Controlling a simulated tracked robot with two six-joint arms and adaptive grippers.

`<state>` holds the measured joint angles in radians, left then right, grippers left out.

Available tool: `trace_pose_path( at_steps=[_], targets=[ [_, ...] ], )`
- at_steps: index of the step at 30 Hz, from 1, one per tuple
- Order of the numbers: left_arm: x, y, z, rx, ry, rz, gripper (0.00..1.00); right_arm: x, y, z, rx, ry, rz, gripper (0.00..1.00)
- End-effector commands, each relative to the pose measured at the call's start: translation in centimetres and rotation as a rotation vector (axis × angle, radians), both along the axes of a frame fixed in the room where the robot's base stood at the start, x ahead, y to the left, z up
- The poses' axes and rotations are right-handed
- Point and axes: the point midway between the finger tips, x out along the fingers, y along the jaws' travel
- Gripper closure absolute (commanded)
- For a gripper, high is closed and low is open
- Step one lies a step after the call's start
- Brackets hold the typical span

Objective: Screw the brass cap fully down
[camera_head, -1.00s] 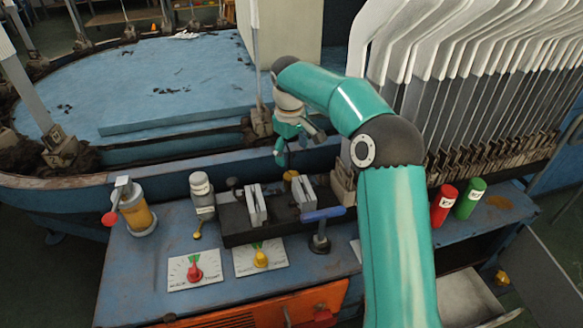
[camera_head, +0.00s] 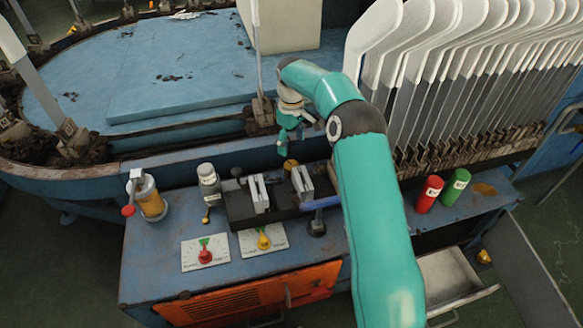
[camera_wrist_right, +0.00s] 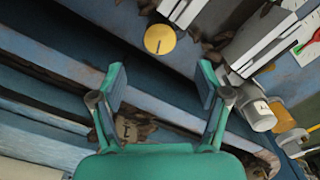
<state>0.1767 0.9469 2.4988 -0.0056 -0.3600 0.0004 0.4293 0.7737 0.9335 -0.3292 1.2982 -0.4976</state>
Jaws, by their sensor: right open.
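In the right wrist view the cap (camera_wrist_right: 160,39) is a round yellow disc seen from above, beyond and between my fingertips. My right gripper (camera_head: 295,143) is above and just behind the cap, pointing down. In the right wrist view my right gripper (camera_wrist_right: 162,80) is open and empty, its two teal fingers wide apart and not touching the cap. The cap's thread and underside are hidden. My left gripper is not in view.
The black fixture (camera_head: 240,222) with upright plates (camera_head: 258,193) stands close to the cap. A blue-handled lever (camera_head: 318,203), a grey cylinder (camera_head: 209,180), an oil jar (camera_head: 152,200) and red (camera_head: 428,194) and green (camera_head: 455,187) cans stand along the bench. White sock boards (camera_head: 440,60) rise at right.

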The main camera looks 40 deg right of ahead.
Motion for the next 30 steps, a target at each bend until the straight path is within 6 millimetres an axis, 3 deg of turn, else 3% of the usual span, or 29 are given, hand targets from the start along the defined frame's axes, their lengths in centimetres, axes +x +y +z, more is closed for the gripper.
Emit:
trace_pose_path(
  at_steps=[3, 12, 18, 27, 30],
  targets=[
    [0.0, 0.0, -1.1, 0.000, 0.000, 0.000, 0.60, -0.1, 0.0, -3.2, 0.001, 0.004, 0.000, 0.25],
    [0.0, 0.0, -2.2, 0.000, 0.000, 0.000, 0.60, 0.0, 0.0, -8.3, 0.000, 0.001, 0.001, 0.25],
    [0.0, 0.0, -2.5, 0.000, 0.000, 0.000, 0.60, 0.0, 0.0, -9.8, 0.000, 0.001, 0.000, 0.25],
    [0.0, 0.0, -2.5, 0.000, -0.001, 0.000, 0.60, 0.0, 0.0, -9.9, 0.000, 0.000, 0.000, 0.25],
    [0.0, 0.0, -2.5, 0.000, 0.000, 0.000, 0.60, 0.0, 0.0, -9.9, 0.000, 0.000, 0.000, 0.38]
  ],
)
